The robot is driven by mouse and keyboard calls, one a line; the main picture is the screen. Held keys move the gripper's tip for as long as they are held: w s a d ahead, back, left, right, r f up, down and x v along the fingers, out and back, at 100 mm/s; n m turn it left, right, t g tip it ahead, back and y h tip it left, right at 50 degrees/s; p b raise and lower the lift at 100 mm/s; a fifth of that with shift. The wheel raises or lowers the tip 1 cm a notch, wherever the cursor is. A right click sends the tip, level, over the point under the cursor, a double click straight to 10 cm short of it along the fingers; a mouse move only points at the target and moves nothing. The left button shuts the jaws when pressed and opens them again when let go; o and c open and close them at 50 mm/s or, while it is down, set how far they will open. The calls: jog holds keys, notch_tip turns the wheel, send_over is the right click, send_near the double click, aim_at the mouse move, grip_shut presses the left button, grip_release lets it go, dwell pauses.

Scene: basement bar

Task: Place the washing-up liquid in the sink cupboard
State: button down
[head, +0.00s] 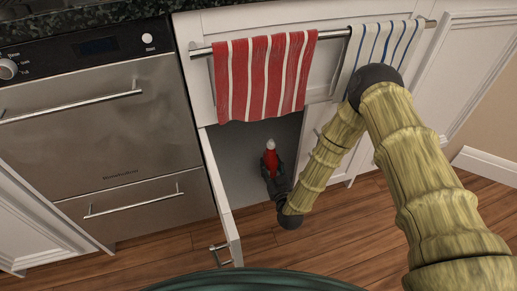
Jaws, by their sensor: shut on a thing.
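The washing-up liquid (271,160) is a red bottle with a white cap. It stands about upright in the opening of the sink cupboard (238,150). My gripper (270,174) is shut on the lower part of the bottle, and its dark fingers hide that part. I cannot tell whether the bottle's base touches the cupboard floor. The cupboard door (222,195) is open and swung out to the left of my gripper. The grey interior around the bottle looks empty where it shows.
A red striped towel (265,78) hangs on a rail (330,34) above the opening, with a white and blue striped towel (382,45) to its right. A steel oven (100,125) stands at the left. Wooden floor (180,245) lies in front.

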jog(key=shift+w+a+f+b, duration=0.8)
jog(key=shift+w+a+b, duration=0.6)
jog(key=shift+a, duration=1.05)
jog(key=shift+w+a+f+b, duration=0.95)
jog(key=shift+a+b, duration=0.75)
jog(key=shift+a, duration=0.75)
jog(key=shift+w+a+f+b, duration=0.7)
jog(key=shift+w+a+b, duration=0.75)
jog(key=shift+a, duration=1)
jog(key=shift+s+f, duration=0.1)
jog(key=c, duration=0.9)
grip_release()
jog(key=shift+s, duration=0.2)
jog(key=p+v, duration=0.5)
jog(key=v, duration=0.6)
jog(key=shift+s+d, duration=0.2)
jog(key=shift+s, duration=0.15)
